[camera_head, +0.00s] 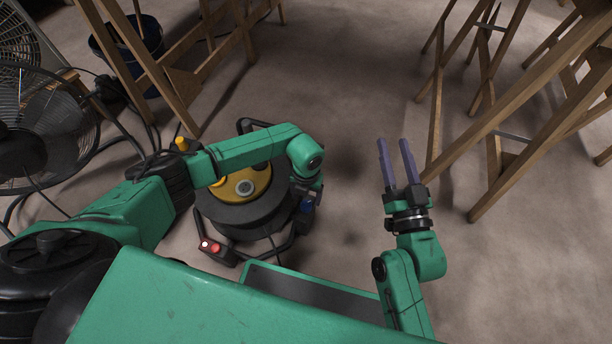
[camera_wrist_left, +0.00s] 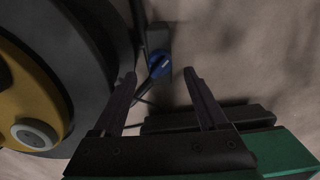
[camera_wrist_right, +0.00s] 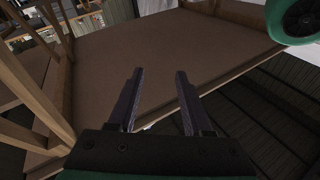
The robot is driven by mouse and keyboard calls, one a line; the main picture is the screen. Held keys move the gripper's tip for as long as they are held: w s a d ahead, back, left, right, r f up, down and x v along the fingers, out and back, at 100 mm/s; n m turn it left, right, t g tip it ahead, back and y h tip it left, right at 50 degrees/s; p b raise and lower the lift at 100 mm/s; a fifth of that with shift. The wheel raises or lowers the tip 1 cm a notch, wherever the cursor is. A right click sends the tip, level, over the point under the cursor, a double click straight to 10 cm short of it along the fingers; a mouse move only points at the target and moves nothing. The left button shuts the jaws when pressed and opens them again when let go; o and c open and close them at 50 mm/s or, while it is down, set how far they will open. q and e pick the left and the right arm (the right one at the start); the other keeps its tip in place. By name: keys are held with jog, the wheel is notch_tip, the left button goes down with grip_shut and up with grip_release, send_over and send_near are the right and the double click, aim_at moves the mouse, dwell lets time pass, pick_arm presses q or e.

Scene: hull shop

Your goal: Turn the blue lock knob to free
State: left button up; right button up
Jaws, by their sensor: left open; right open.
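The blue lock knob (camera_wrist_left: 159,64) shows in the left wrist view on a dark block beside the round grey and yellow machine (camera_wrist_left: 92,70). A small blue part, which looks like the same knob (camera_head: 306,205), shows at the machine's right side in the head view. My left gripper (camera_wrist_left: 160,76) is open, with the knob between the lines of its two fingertips. I cannot tell whether the fingers reach around it; no contact shows. In the head view my left wrist mostly hides these fingers. My right gripper (camera_head: 393,143) is open and empty over bare floor, right of the machine.
The machine's black tube frame carries a box with red buttons (camera_head: 210,246). A fan (camera_head: 35,130) with cables and a dark bucket (camera_head: 125,38) stand at the left. Wooden trestles (camera_head: 500,140) stand at the right. The floor between is clear.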

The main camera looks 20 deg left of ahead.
aim_at(306, 203)
pick_arm(q)
notch_tip(306, 203, up, 2)
jog(key=shift+r+p, duration=0.1)
jog(key=shift+p, duration=0.35)
notch_tip(306, 203, up, 2)
jog(key=shift+r+p, duration=0.1)
jog(key=shift+p, duration=0.45)
notch_tip(306, 203, up, 6)
jog(key=shift+f+p, duration=0.15)
jog(key=shift+p, duration=1.05)
pick_arm(e)
jog(key=s+a+f+g+h, duration=0.1)
jog(key=s+f+g, duration=0.6)
jog(key=s+f, duration=0.4)
notch_tip(306, 203, down, 5)
jog(key=shift+s+r, duration=0.15)
jog(key=shift+s, duration=0.15)
jog(key=shift+a, duration=0.1)
